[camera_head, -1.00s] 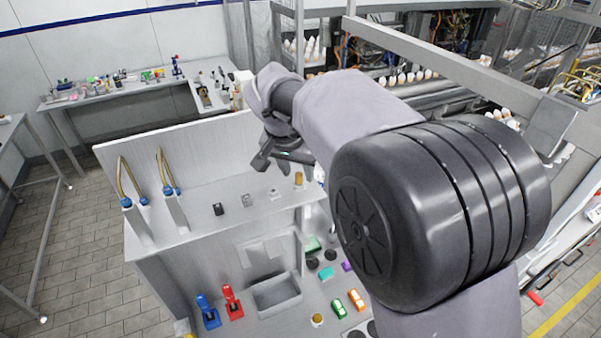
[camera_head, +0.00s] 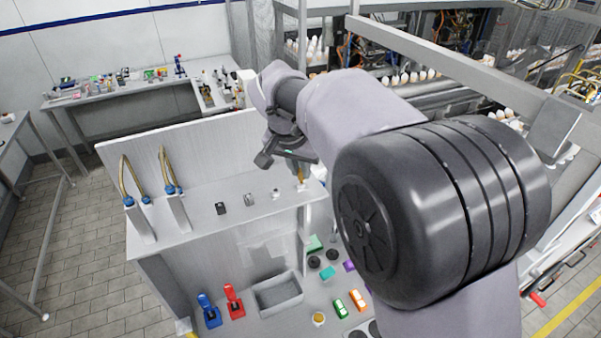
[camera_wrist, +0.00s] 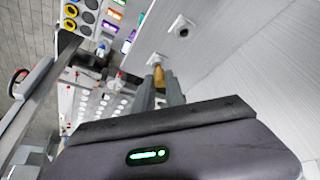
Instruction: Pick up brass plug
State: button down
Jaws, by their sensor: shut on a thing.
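The brass plug (camera_wrist: 158,77) is a small gold-brown cylinder between the two grey fingers of my gripper (camera_wrist: 160,90) in the wrist view. The fingers are shut on it. Its far end is close to a white square holder (camera_wrist: 157,60) on the grey shelf; I cannot tell whether it still touches the holder. In the head view the plug (camera_head: 300,172) shows as a thin golden strip at my gripper (camera_head: 301,177), over the right end of the shelf. My fingers hide most of it there.
The grey shelf (camera_head: 205,205) has a tall back panel and small dark and silver parts left of my gripper. Two brass-coloured hoses stand at its left end. Below are a grey bin (camera_head: 278,295), red and blue devices and coloured blocks.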

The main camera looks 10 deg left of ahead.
notch_tip(320, 180, up, 2)
jog(key=shift+r, duration=0.25)
jog(key=s+d+r+b, duration=0.1)
jog(key=s+d+b, duration=0.5)
jog(key=s+d, duration=0.5)
jog(key=a+p+v, duration=0.1)
jog(key=p+v, duration=0.3)
jog(key=v, duration=0.2)
jog(key=shift+w+p, duration=0.15)
jog(key=shift+p, duration=0.15)
jog(key=shift+a+f, duration=0.1)
